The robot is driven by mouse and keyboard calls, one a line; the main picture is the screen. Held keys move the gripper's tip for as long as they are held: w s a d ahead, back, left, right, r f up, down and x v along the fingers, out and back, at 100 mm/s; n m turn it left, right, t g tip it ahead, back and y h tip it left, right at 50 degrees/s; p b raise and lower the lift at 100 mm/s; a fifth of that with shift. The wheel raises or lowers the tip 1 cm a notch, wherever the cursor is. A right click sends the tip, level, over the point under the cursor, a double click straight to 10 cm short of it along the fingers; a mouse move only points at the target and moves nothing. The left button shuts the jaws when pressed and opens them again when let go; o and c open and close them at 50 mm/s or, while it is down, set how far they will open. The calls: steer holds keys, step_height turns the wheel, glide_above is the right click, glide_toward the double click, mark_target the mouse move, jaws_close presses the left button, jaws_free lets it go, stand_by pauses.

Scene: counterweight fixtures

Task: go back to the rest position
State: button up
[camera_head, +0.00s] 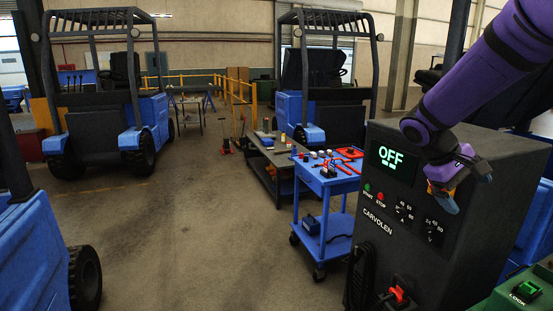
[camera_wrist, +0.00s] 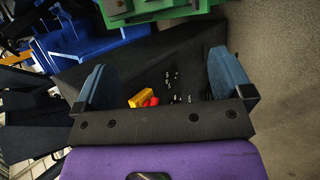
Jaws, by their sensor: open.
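My gripper (camera_head: 445,198) hangs at the end of the purple arm, in front of the upper right part of a dark cabinet (camera_head: 375,225). The cabinet's display (camera_head: 391,159) reads OFF. Below it are a green START button (camera_head: 367,187), a red STOP button (camera_head: 381,197) and two dials. In the wrist view my two blue fingers (camera_wrist: 163,85) stand wide apart with nothing held between them. A yellow piece (camera_wrist: 141,98) and a red piece (camera_wrist: 153,102) show beyond the palm, partly hidden by it. I cannot tell whether the gripper touches the cabinet.
A green box marked LOCK (camera_head: 520,292) stands at the lower right. A blue cart (camera_head: 329,183) with tools is left of the cabinet, beside a dark low table (camera_head: 275,160). Blue forklifts (camera_head: 140,125) stand behind and at left. The floor (camera_head: 190,235) between is clear.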

steer(key=s+a+r+t+y, duration=0.2)
steer(key=s+a, duration=0.1)
steer(key=s, duration=0.4)
steer(key=s+a+r+m+t+y, duration=0.1)
steer(key=s+a+r+t+y, duration=0.1)
steer(key=s, duration=0.5)
steer(key=s+a+r+m+t+y, duration=0.1)
steer(key=s+a+r+t+y, duration=0.2)
steer(key=s+a, duration=0.2)
steer(key=s, duration=0.3)
steer(key=shift+a+y, duration=0.3)
steer(key=shift+s, duration=0.1)
